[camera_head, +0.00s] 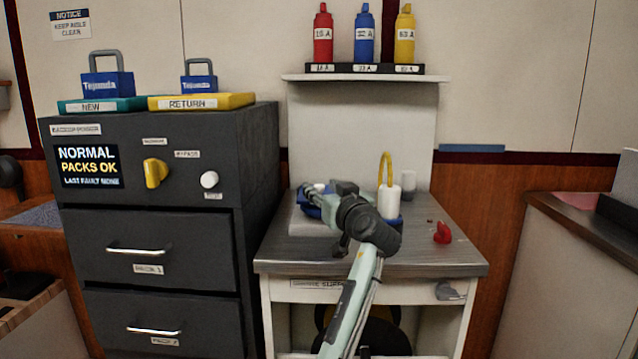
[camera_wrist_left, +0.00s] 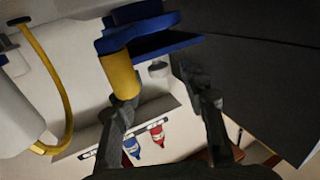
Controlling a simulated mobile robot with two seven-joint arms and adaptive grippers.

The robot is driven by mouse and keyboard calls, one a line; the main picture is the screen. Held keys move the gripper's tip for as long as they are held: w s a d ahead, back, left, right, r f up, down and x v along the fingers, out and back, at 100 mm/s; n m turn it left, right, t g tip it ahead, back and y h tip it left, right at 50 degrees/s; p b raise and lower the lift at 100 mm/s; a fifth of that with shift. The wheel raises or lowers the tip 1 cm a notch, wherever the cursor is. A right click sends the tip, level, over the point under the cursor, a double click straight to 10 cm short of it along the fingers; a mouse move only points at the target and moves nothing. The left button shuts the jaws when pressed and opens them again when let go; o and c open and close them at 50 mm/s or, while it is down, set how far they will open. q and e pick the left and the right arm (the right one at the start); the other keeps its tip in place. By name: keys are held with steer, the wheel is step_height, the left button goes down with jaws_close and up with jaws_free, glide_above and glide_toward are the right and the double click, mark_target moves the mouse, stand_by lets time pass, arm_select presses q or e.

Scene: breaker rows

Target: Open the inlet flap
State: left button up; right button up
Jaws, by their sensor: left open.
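A blue part (camera_head: 310,211) on the grey-topped cabinet is mostly hidden behind my left gripper (camera_head: 326,190) in the head view. In the left wrist view a blue fitting (camera_wrist_left: 142,30) with a flat blue plate and a short yellow cylinder (camera_wrist_left: 121,76) shows at the top. I cannot tell for sure which piece is the inlet flap. My left gripper (camera_wrist_left: 165,92) is open there, its left finger close to the yellow cylinder. I cannot tell whether they touch. Nothing shows between the fingers. My right gripper is not in view.
A white cylinder (camera_head: 389,202) with a yellow cable loop (camera_head: 385,168) stands right of the gripper. A red piece (camera_head: 442,233) lies further right. The dark backup-power cabinet (camera_head: 259,165) rises at left. A shelf (camera_head: 365,78) with red, blue and yellow bottles hangs above.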

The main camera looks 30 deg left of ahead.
arm_select(q)
steer(key=shift+x, duration=1.3)
jaws_close()
